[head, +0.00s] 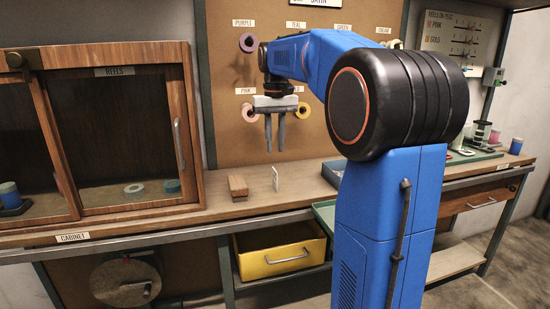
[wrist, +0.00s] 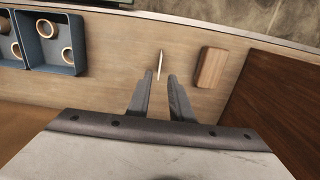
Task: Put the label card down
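The label card (head: 275,178) is a small white card standing upright on the wooden bench top (head: 308,177). In the wrist view the card (wrist: 159,65) shows nearly edge-on as a thin pale sliver, just beyond the fingertips. My gripper (head: 275,150) points down above the card, with a clear gap between its fingertips and the card. Its two grey fingers are apart with nothing between them; the wrist view also shows the gripper (wrist: 160,77) empty. The writing on the card cannot be read.
A wooden block (head: 238,186) lies left of the card; it also shows in the wrist view (wrist: 211,67). The reels cabinet (head: 187,130) stands farther left. A pegboard (head: 230,110) with reels rises behind. A blue divided tray (wrist: 55,68) holds several small rolls.

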